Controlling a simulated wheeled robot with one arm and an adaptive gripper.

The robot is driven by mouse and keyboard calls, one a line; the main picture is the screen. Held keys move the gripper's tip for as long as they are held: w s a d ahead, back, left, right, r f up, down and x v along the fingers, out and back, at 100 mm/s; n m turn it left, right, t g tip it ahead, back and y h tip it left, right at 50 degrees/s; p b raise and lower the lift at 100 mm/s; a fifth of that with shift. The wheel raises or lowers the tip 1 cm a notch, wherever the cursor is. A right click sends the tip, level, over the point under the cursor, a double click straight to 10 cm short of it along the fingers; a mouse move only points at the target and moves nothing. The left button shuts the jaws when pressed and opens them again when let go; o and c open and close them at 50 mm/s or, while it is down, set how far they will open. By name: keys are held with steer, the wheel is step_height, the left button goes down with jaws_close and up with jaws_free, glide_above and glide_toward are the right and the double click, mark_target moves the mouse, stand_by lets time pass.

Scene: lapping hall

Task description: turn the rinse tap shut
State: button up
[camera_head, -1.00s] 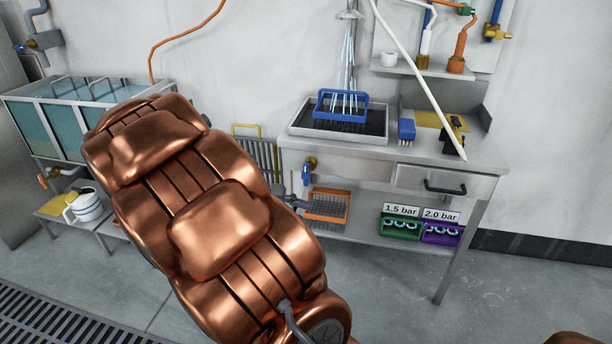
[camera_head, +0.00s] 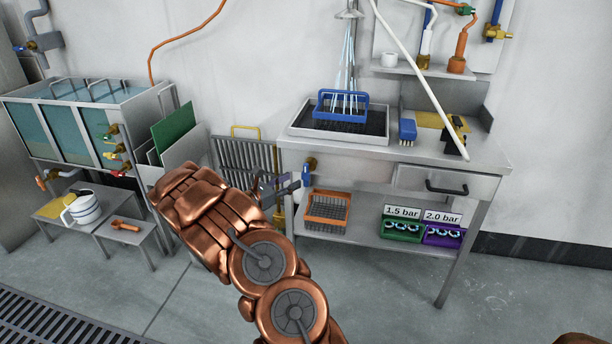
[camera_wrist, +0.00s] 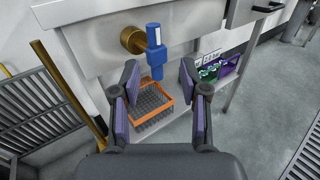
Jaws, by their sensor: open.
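The rinse tap (camera_head: 306,175) is on the front of the rinse bench, below the basin. Water (camera_head: 348,65) runs from the shower head (camera_head: 348,14) onto a blue basket (camera_head: 340,107) in the basin. My gripper (camera_wrist: 158,74) is open, with one finger on each side of the handle's lower end in the picture; I cannot tell whether they touch it. In the head view my gripper (camera_head: 282,187) is just left of the tap.
An orange wire basket (camera_head: 327,208) stands on the shelf below the tap. Green (camera_head: 402,230) and purple (camera_head: 442,235) bins are farther right. A grey rack (camera_head: 240,160) and a yellow post (camera_wrist: 68,92) are close on the left.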

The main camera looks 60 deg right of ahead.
mark_target(306, 174)
steer(key=x, duration=0.8)
steer(key=shift+w+d+f, duration=0.1)
steer(key=shift+w+f, duration=0.2)
steer(key=shift+w, duration=0.1)
jaws_close()
